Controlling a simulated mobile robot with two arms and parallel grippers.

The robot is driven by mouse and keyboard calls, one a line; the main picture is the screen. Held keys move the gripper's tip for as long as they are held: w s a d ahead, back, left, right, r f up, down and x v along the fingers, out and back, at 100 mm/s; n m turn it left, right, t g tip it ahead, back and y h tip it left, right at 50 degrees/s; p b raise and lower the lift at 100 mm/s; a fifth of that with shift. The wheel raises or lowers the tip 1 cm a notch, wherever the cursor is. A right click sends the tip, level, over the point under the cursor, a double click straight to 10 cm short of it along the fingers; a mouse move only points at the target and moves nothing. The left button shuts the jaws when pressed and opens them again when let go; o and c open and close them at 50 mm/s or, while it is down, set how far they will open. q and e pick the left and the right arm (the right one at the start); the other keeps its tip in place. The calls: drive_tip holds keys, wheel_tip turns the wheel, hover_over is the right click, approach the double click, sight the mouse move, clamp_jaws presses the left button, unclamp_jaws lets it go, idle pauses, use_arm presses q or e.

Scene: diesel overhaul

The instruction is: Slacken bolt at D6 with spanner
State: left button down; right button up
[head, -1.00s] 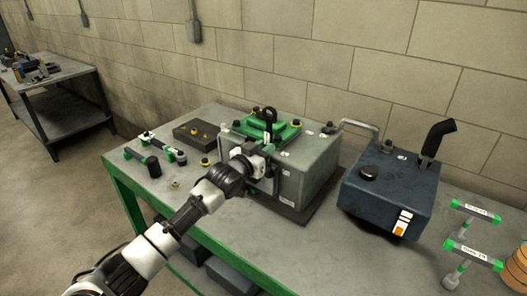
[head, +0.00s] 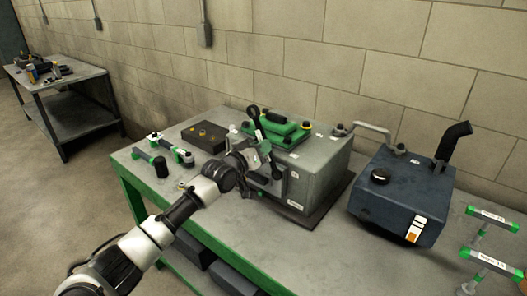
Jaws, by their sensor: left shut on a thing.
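My left gripper (head: 258,157) is at the left front of the grey metal block (head: 318,172), shut on the spanner. The spanner (head: 256,122) is dark with a ring-shaped upper end and leans to the left beside the green cover. Yellow-topped bolts show around the green cover (head: 282,128) on top of the block. Small white labels on the block are too small to read, so I cannot tell which bolt is D6.
A dark blue tank (head: 400,195) with a black spout stands right of the block. Green-handled tools (head: 490,262) stand at far right. A dark box (head: 205,136) and green-ended tools (head: 172,149) lie at left. The bench front (head: 290,235) is clear.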

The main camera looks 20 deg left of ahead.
use_arm(q)
drive_tip(key=shift+r, duration=0.1)
drive_tip(key=a+n+b, duration=0.1)
drive_tip(key=f+n+b, duration=0.1)
drive_tip(key=b, duration=0.1)
drive_tip(key=shift+w+a+f+n, duration=0.1)
drive_tip(key=shift+w+a+n, duration=0.15)
drive_tip(key=shift+a+n, duration=0.1)
drive_tip(key=n+b, duration=0.1)
drive_tip(key=a+f+n+b, duration=0.1)
drive_tip(key=b, duration=0.1)
drive_tip(key=shift+w+a+f+n, duration=0.25)
drive_tip(key=shift+w, duration=0.05)
